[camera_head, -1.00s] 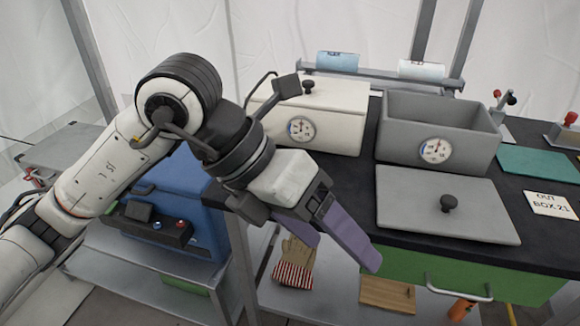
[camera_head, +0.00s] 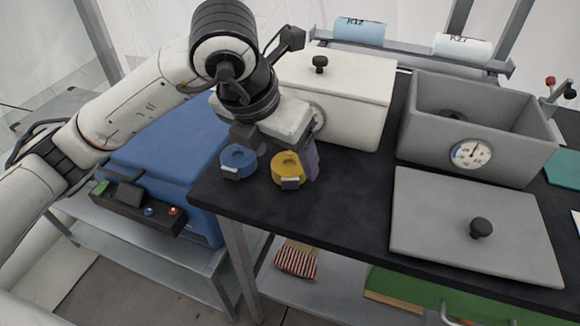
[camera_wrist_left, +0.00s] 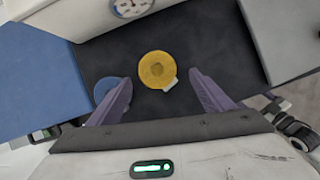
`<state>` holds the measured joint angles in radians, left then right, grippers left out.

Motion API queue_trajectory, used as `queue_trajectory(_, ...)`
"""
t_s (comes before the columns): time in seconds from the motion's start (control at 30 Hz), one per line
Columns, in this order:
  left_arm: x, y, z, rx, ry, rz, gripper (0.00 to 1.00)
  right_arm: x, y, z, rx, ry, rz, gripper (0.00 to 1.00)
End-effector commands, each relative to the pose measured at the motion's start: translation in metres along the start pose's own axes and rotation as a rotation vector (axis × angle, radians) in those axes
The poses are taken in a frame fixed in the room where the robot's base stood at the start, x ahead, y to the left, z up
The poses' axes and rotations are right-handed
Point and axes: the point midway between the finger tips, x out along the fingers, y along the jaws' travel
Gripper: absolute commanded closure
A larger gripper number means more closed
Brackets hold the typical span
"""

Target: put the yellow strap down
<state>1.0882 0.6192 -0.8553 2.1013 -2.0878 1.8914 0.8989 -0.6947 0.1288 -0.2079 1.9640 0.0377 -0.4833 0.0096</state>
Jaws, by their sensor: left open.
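The yellow strap (camera_head: 287,168) is a round roll with a pale buckle, resting on the black table top near its left front corner. It also shows in the left wrist view (camera_wrist_left: 157,69), just beyond the gap between the fingertips. My left gripper (camera_head: 283,158) is open, with purple fingers close to the roll; one finger shows at its right side in the head view. In the left wrist view nothing is clamped between the fingers (camera_wrist_left: 160,85). My right gripper is not in view.
A blue strap roll (camera_head: 238,161) sits left of the yellow one. A cream lidded box (camera_head: 345,95) stands behind. A grey open box (camera_head: 425,140) and its grey lid (camera_head: 480,230) are to the right. A blue case (camera_head: 160,165) stands left of the table. Dark table top is bare between.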

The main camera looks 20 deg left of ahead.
Motion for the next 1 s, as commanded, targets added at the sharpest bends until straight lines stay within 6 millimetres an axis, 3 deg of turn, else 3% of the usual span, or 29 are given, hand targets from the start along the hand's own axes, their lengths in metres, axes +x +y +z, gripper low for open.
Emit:
queue_trajectory(0.23,0.036,0.004,0.000,-0.001,0.003,0.000,0.26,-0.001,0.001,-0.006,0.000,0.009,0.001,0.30)
queue_trajectory(0.53,0.041,0.003,0.000,0.000,0.001,-0.001,0.26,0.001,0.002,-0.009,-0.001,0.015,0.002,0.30)
queue_trajectory(0.8,0.041,0.003,0.000,0.000,0.001,-0.001,0.70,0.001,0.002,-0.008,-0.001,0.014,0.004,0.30)
queue_trajectory(0.87,0.041,0.003,0.001,0.000,0.000,-0.001,0.76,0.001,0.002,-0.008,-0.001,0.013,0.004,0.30)
queue_trajectory(1.0,0.040,0.003,0.001,0.000,-0.001,-0.001,0.76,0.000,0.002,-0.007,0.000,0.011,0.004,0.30)
